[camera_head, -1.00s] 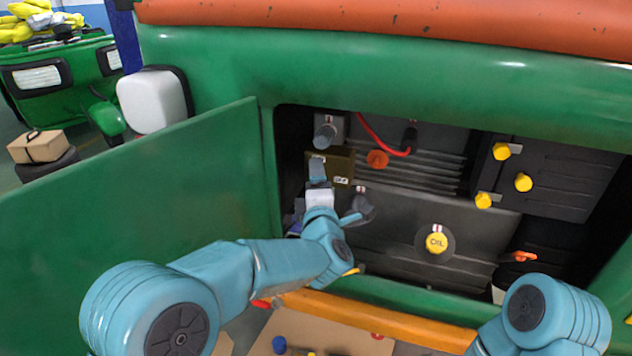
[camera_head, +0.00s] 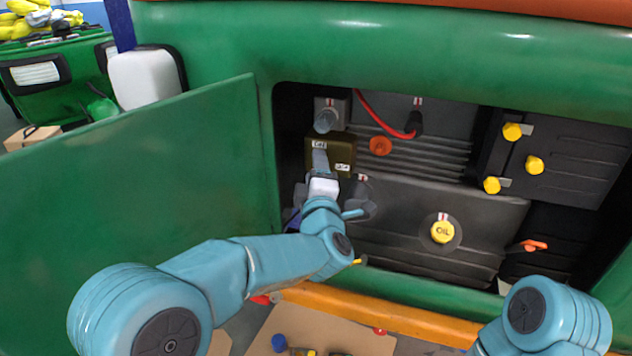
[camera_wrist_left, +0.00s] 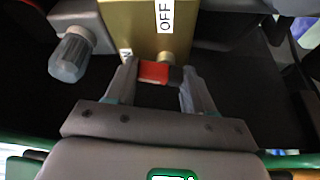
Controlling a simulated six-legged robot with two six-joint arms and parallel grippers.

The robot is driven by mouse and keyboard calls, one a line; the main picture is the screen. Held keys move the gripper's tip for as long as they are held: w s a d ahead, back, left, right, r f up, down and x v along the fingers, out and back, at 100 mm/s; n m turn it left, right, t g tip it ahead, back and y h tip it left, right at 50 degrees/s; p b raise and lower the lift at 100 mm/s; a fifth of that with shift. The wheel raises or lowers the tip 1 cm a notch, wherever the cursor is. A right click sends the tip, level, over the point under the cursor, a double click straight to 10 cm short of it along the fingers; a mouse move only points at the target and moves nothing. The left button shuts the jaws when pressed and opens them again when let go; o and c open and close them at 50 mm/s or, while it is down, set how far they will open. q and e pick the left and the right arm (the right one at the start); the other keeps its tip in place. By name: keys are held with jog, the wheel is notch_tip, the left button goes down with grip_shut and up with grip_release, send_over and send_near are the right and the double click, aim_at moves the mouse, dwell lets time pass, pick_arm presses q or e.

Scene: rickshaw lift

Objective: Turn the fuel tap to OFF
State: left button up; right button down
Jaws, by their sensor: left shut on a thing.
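The fuel tap is a brass-coloured block (camera_head: 343,153) inside the open engine bay, left of centre in the head view. It also shows in the left wrist view (camera_wrist_left: 148,30). My right gripper is out of view.
A grey-capped fitting (camera_head: 326,120) is just above the tap. A red cable (camera_head: 375,118), an orange cap (camera_head: 381,146), yellow caps (camera_head: 512,132) and the yellow OIL cap (camera_head: 442,232) are to the right. The open green door (camera_head: 140,190) bounds the left side.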

pick_arm(q)
jog(key=m+t+h+b, duration=0.1)
jog(key=m+b, duration=0.3)
jog(key=f+m+t+h+b, duration=0.1)
jog(key=m+h+b, duration=0.1)
jog(key=m+b, duration=0.3)
jog(key=m+h+b, duration=0.1)
jog(key=m+b, duration=0.3)
jog(key=shift+f+t+h, duration=0.4)
jog(key=m+h+b, duration=0.2)
jog(key=m, duration=0.2)
jog(key=shift+m+b, duration=0.35)
jog(key=shift+m, duration=0.05)
jog(key=shift+r+m+h+b, duration=0.1)
jog(key=shift+m+h+b, duration=0.4)
jog(key=shift+m+h, duration=0.4)
jog(key=shift+m, duration=0.3)
jog(key=shift+r+g, duration=0.1)
jog(key=shift+g, duration=0.2)
jog(key=o, duration=1)
jog(key=shift+o, duration=0.2)
jog(key=shift+r, duration=0.1)
jog(key=shift+a, duration=0.1)
jog(key=s+a+b, duration=0.1)
jog(key=s+a, duration=0.3)
jog(key=s, duration=0.8)
jog(key=shift+s+f+b, duration=0.25)
jog(key=shift+b, duration=0.1)
